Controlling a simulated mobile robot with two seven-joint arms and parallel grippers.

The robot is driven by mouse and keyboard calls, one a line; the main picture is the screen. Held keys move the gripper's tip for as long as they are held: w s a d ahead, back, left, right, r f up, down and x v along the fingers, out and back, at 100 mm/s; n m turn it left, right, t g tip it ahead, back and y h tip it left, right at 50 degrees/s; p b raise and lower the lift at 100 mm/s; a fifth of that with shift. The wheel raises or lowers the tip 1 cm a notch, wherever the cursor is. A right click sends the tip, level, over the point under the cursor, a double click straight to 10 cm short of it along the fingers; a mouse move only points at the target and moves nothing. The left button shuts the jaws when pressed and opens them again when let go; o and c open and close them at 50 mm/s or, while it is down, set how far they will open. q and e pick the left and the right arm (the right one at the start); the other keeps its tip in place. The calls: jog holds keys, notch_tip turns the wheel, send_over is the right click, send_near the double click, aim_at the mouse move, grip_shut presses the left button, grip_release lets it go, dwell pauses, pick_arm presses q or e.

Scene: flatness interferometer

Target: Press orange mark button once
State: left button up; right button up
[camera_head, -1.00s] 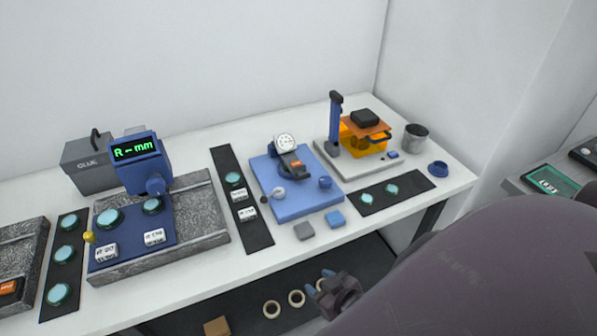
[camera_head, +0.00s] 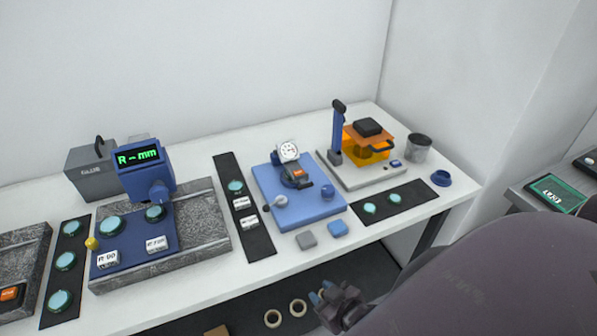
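One small orange button block (camera_head: 11,294) sits at the far left on a grey granite slab, cut by the picture's edge. Another small orange label or button (camera_head: 298,173) shows on the dial gauge stand on the blue plate. The lettering on both is too small to read surely. My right gripper (camera_head: 321,292) is low in front of the table's front edge, below the blue plate. Its two blue fingertips look apart with nothing between them. It touches neither orange piece. My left gripper is out of view.
A blue readout unit (camera_head: 145,180) stands on a granite plate. A dial gauge (camera_head: 288,151), a blue plate (camera_head: 275,213), an orange block stand (camera_head: 362,142) and a grey cup (camera_head: 418,149) stand to the right. Black strips carry teal discs. Tape rings (camera_head: 273,319) lie below the table.

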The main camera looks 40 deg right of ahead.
grip_shut()
dwell(1.4)
